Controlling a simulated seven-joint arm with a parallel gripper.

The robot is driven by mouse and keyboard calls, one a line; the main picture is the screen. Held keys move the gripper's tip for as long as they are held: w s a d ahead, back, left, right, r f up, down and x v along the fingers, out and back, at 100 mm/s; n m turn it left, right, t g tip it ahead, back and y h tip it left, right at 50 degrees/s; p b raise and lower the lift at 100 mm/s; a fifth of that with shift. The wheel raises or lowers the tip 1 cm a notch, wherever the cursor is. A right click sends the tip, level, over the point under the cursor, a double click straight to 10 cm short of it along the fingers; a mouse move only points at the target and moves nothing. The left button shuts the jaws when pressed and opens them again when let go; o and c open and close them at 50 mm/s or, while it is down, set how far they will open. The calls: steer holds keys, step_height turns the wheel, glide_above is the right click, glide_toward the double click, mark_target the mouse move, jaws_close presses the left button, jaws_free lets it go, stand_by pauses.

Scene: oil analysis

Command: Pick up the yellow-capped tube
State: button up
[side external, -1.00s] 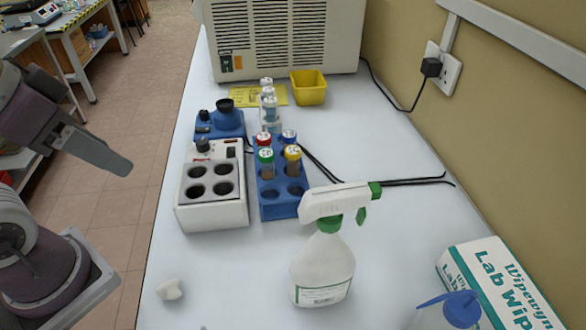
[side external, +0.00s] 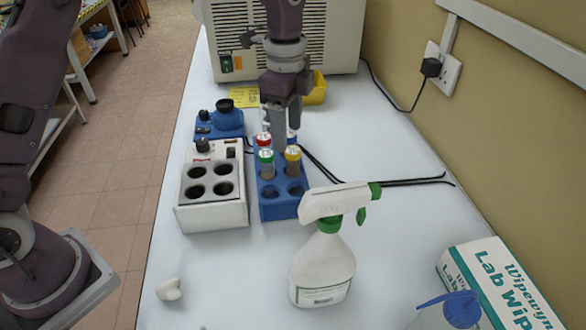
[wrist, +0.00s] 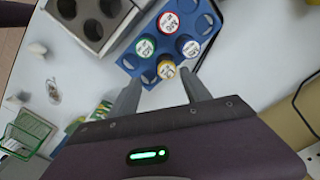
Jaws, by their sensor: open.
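The yellow-capped tube (side external: 292,155) stands upright in the front right of a group of capped tubes in the blue rack (side external: 280,207). In the wrist view, its yellow-rimmed cap (wrist: 166,69) lies between the tips of my open fingers. My gripper (side external: 284,125) points down, just above and behind the tubes in the side view; it also shows in the wrist view (wrist: 163,78). It holds nothing. A green-capped tube (side external: 265,157) and a red-capped tube (side external: 263,139) stand close by. The blue-capped tube (wrist: 190,47) is mostly hidden behind my gripper in the side view.
A white four-hole block (side external: 211,215) stands left of the rack. A white spray bottle (side external: 322,268) stands in front of it. A yellow bin (side external: 317,92) is partly hidden behind my gripper.

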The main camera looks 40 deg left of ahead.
mark_target(294, 150)
steer(key=shift+m, duration=0.3)
steer(key=f, duration=0.2)
steer(key=w+f, duration=0.1)
steer(key=f, duration=0.5)
steer(key=shift+w+d+f, duration=0.2)
steer(key=shift+w, duration=0.05)
jaws_close()
